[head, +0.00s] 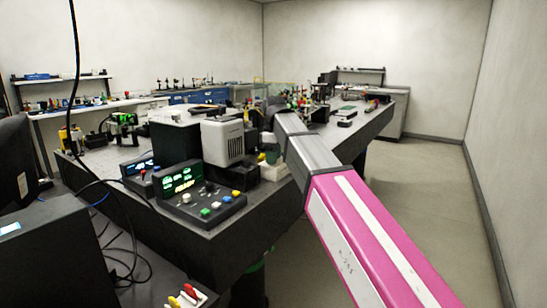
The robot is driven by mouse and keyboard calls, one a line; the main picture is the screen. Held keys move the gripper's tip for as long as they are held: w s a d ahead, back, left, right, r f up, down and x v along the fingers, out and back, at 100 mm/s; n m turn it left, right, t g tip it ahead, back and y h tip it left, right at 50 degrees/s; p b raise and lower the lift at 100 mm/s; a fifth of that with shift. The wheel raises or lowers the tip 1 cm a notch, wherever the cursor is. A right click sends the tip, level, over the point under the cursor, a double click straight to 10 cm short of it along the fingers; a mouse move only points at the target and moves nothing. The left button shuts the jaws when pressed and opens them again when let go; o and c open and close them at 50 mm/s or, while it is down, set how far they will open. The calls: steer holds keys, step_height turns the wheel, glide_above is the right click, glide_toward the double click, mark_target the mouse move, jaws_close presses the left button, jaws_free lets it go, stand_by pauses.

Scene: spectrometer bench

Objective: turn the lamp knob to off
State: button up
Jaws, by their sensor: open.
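A dark control box (205,205) with a lit green display (182,179) stands on the near edge of the bench. A small pale round knob (187,198) sits on its sloping panel, beside blue, green, yellow and red buttons. I cannot tell whether this is the lamp knob or which way it points. A light grey vented housing (222,141), perhaps the lamp, stands just behind the box. My arm reaches from the lower right to beside this housing. My gripper does not show; its fingers are hidden beyond the arm's far end.
A second, smaller display unit (140,174) stands left of the control box. The dark bench (225,250) runs back to the right, crowded with optics. A black cable (75,50) hangs at the left. Bare floor (425,200) lies right of the bench.

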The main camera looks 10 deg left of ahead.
step_height(320, 180, up, 11)
stand_by(0.5)
steer(key=shift+f, duration=0.15)
